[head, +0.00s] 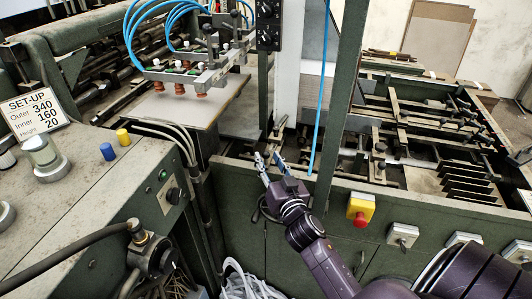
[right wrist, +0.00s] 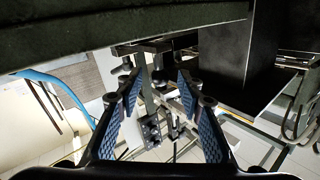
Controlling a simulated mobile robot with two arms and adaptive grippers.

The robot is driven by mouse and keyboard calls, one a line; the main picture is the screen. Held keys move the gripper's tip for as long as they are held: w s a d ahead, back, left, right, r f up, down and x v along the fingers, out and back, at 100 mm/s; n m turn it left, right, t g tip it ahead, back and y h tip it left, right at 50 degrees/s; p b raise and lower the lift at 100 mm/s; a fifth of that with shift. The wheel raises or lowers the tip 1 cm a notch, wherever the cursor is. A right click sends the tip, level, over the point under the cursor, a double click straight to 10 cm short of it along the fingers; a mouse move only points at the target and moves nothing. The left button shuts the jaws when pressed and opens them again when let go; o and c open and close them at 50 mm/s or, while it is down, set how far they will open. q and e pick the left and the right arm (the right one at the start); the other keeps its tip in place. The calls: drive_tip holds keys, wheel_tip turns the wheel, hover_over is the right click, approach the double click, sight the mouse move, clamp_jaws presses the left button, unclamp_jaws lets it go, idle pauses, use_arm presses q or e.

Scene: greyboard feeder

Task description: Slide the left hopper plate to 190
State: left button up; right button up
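My right gripper (head: 271,160) reaches over the front edge of the green machine, beside the green post, with its fingers pointing away into the machine. In the right wrist view its two blue-padded fingers (right wrist: 157,90) are spread apart. A narrow metal bar with a dark block (right wrist: 151,130) shows in the gap beyond them, and neither finger clearly touches it. Small metal uprights (head: 279,130) stand just past the fingertips in the head view. I cannot tell which part is the left hopper plate, and no scale reading is legible. My left gripper is not in view.
A green post (head: 344,90) and blue hose (head: 320,95) rise close right of the gripper. A red-yellow emergency stop (head: 360,209) sits on the front panel. A set-up card (head: 34,107) reads Outer 340, Inner 160, Height 20. Suction cups (head: 180,90) hang at upper left.

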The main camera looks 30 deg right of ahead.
drive_tip(key=shift+x, duration=1.3)
drive_tip(key=shift+c, duration=0.7)
clamp_jaws()
